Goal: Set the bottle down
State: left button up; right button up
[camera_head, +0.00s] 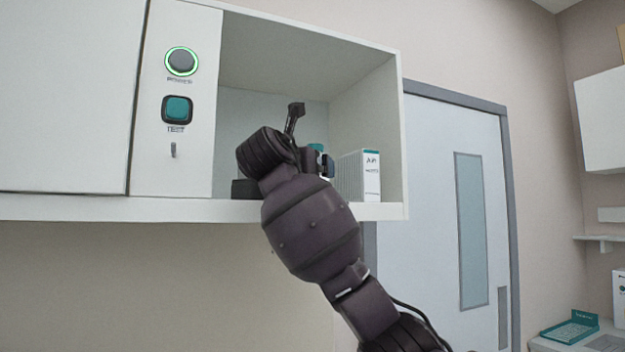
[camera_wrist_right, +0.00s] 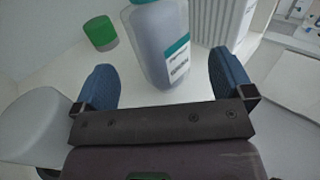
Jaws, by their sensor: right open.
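The bottle (camera_wrist_right: 152,48) is pale grey with a white and teal label. In the right wrist view it is between the two blue fingers of my right gripper (camera_wrist_right: 160,62), with a gap on each side. Its base appears to be on the white shelf (camera_wrist_right: 135,92), and its top is cut off by the picture edge. In the head view my right gripper (camera_head: 310,148) reaches into the open cabinet compartment. It hides most of what is behind it; only a bit of teal (camera_head: 316,147) shows there. My left gripper is not in view.
A white ribbed box (camera_head: 371,176) stands right of my gripper in the compartment, near its side wall (camera_head: 390,120). A panel with a power button (camera_head: 182,61) and a teal test button (camera_head: 177,109) borders the compartment.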

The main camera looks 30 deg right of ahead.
jog(key=b+v, duration=0.1)
jog(key=v, duration=0.5)
jog(key=shift+a, duration=0.15)
jog(key=shift+s, duration=0.15)
